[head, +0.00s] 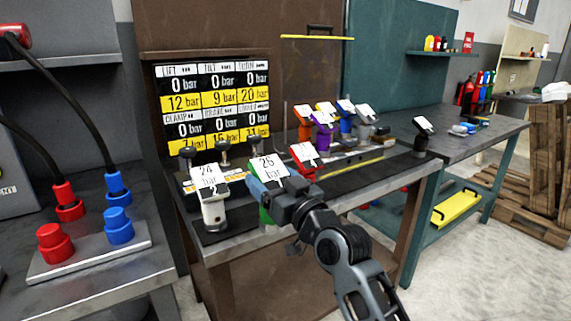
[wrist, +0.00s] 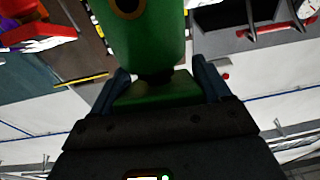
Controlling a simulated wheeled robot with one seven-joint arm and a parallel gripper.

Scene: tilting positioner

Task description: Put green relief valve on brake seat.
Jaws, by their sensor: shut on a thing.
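The green relief valve (head: 265,215) is in my gripper (head: 264,193), above the front left part of the workbench. It carries a white tag reading 26 bar (head: 268,172). In the wrist view, the valve's green body (wrist: 150,40) stands between the two blue fingers of my gripper (wrist: 165,88), which are shut on it. My gripper and arm hide most of the valve in the head view. I cannot make out which seat is the brake seat; the small labels are unreadable and valves and arm cover part of the bench.
A white valve tagged 24 bar (head: 214,212) stands just left of the green one. A red valve (head: 305,160), a purple valve (head: 322,138) and other coloured valves stand to the right. A black valve (head: 421,142) stands further right. A pressure board (head: 215,103) rises behind.

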